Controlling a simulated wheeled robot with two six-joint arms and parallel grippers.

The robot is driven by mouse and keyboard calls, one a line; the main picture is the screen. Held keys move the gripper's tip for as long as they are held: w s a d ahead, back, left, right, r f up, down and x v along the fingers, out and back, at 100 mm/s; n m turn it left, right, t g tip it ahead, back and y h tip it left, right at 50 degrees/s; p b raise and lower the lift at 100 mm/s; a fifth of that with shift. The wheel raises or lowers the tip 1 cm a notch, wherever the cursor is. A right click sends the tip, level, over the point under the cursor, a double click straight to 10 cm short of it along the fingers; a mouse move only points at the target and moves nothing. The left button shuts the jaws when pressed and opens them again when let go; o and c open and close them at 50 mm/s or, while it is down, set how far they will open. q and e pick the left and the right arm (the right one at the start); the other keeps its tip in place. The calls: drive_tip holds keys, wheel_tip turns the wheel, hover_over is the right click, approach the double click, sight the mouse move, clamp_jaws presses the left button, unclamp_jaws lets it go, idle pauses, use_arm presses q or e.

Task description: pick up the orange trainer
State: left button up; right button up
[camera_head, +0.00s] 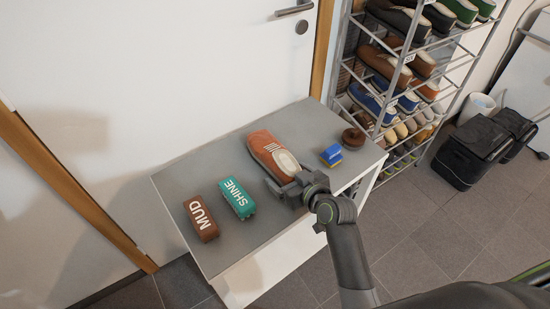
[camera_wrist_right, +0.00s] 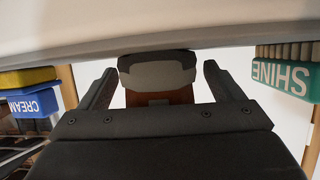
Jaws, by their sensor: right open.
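The orange trainer (camera_head: 265,143) lies on the grey top of a low cabinet (camera_head: 240,245), with white stripes on its side and a pale opening. My right gripper (camera_head: 284,181) is at the trainer's near end, by the opening. In the right wrist view the open fingers (camera_wrist_right: 159,70) stand on either side of the trainer's grey and rust-coloured end (camera_wrist_right: 158,76), with a gap on both sides. The trainer's far part is hidden there. My left gripper is not in view.
Left of the trainer lie a green SHINE brush (camera_head: 238,198) and a brown MUD brush (camera_head: 201,218). To its right are a blue and yellow CREAM block (camera_head: 331,155) and a round brown thing (camera_head: 353,138). A shoe rack (camera_head: 407,75) stands at the right; a door (camera_head: 150,80) is behind.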

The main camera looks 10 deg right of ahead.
drive_tip(key=c, duration=1.3)
